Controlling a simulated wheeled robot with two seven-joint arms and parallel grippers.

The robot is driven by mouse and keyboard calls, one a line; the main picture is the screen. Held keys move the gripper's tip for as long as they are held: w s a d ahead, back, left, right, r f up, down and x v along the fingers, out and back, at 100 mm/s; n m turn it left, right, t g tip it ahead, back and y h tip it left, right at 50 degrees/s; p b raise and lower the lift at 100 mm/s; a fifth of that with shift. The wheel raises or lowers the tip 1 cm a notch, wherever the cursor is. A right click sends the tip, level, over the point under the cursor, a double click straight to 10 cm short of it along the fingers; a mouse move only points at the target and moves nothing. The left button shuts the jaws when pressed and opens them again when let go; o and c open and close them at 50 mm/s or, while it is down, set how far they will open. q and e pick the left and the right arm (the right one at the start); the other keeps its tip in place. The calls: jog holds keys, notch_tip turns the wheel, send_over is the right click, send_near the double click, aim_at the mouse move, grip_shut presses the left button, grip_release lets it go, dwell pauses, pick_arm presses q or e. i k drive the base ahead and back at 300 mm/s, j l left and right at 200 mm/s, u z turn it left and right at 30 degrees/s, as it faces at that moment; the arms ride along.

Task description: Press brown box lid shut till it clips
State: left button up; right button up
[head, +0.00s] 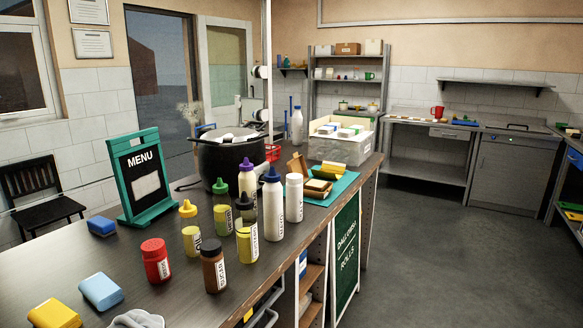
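A small brown box (317,190) sits on a teal mat (345,186) near the far end of the dark counter. A brown flap (297,164) that looks like its lid stands up, tilted, at the box's back left, so the box appears open. Pale contents show inside, too small to make out. The white bottle in front partly covers the box's left side. Neither of my grippers is in view.
The white bottle (294,199) stands close in front of the box, among several squeeze bottles. Yellow items (331,169) lie just behind it, before a grey crate (338,153). A black pot (230,160) stands left. The floor (450,260) at right is clear.

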aim_at(298, 165)
jog(key=i+l+u, duration=0.15)
jog(key=u, duration=0.35)
jog(key=i+l+u, duration=0.25)
jog(key=u, duration=0.2)
jog(key=i+l+u, duration=0.1)
jog(key=l+u, duration=0.2)
jog(key=u, duration=0.2)
